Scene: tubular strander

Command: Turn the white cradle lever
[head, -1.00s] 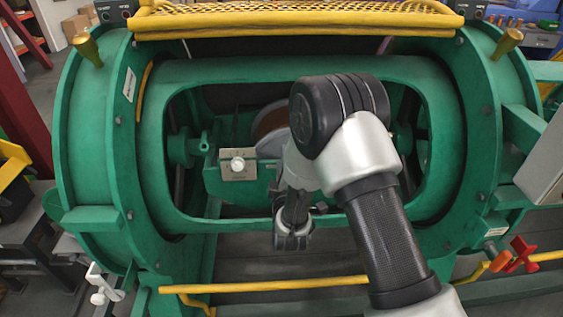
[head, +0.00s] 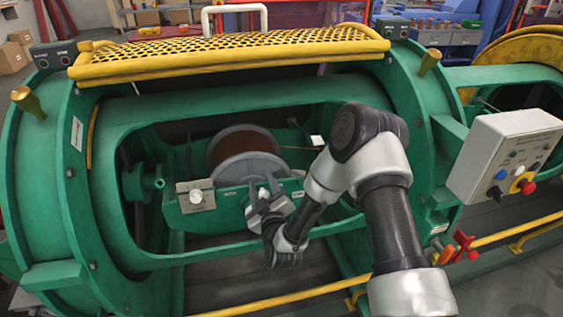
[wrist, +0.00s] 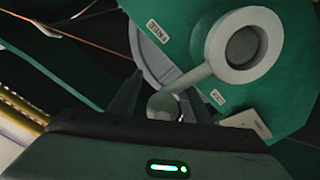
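The white cradle lever (wrist: 195,75) shows in the wrist view as a ring-shaped hub with a thin arm running down left to a rounded knob. It sits on a green plate with a FREE label (wrist: 158,31) above left and another label (wrist: 217,97) below the hub. My gripper (wrist: 158,98) is open, with its dark fingers either side of the knob end. I cannot tell whether either finger touches it. In the head view my gripper (head: 263,188) is at the cradle's front plate and mostly hides the lever.
A grey-flanged spool (head: 247,160) lies in the green cradle behind my gripper. A pale plate with a white knob (head: 196,198) is to the left. The green frame surrounds the opening, with a yellow mesh guard (head: 230,50) above and a control box (head: 505,155) at right.

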